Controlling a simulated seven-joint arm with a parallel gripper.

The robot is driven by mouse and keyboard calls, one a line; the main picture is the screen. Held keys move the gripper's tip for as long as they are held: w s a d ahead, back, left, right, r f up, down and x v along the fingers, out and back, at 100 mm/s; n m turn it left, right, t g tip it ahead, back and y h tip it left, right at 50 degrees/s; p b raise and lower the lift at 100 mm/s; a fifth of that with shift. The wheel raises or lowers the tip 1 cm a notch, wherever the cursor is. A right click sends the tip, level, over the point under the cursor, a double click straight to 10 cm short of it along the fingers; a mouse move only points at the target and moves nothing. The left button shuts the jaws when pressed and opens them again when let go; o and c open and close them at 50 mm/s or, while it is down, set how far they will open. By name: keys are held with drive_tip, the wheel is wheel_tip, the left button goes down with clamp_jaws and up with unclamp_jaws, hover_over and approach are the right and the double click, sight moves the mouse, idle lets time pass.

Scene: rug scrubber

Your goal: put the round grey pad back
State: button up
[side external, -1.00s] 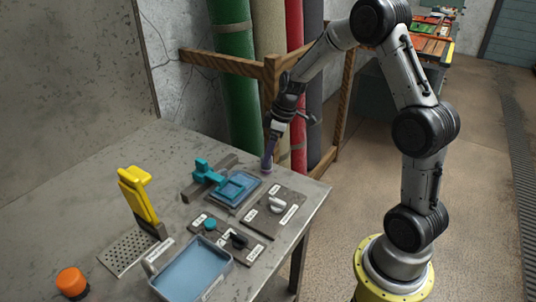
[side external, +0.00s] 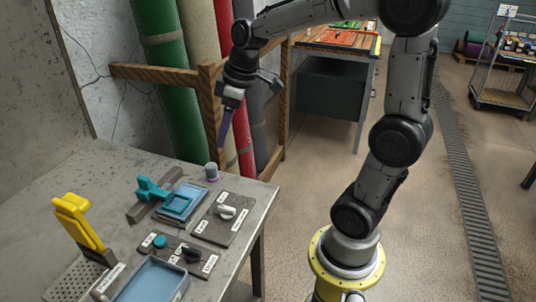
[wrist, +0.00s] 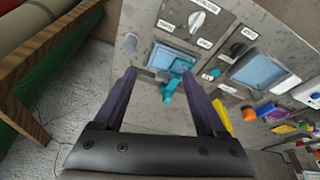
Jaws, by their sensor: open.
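A small round grey piece with a lilac tint (side external: 212,172), which looks like the round grey pad, stands on the grey table near its far edge. It also shows in the wrist view (wrist: 130,42), at the upper left, ahead of the left finger. My gripper (side external: 224,145) is above the table's far edge with its purple fingers pointing down, clear of the piece. In the wrist view my gripper (wrist: 160,82) is open with nothing between its fingers. The pad's underside is hidden.
A shallow blue tray (side external: 183,201) with a teal clamp-like tool (side external: 150,189) stands beside the piece. A panel with a white knob (side external: 226,212) is to its right. A larger blue tray (side external: 152,284) and a yellow upright tool (side external: 77,220) are nearer. Rolled rugs (side external: 172,75) and a wooden rack (side external: 208,110) stand behind.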

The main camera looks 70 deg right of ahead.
drive_tip(key=s+a+m+t, duration=0.1)
drive_tip(key=s+a, duration=0.2)
drive_tip(key=s, duration=0.5)
drive_tip(key=s+a+m+t, duration=0.1)
drive_tip(key=s+a, duration=0.3)
drive_tip(key=s, duration=0.4)
drive_tip(key=shift+a+m+h, duration=0.3)
drive_tip(key=shift+m, duration=0.5)
idle(0.8)
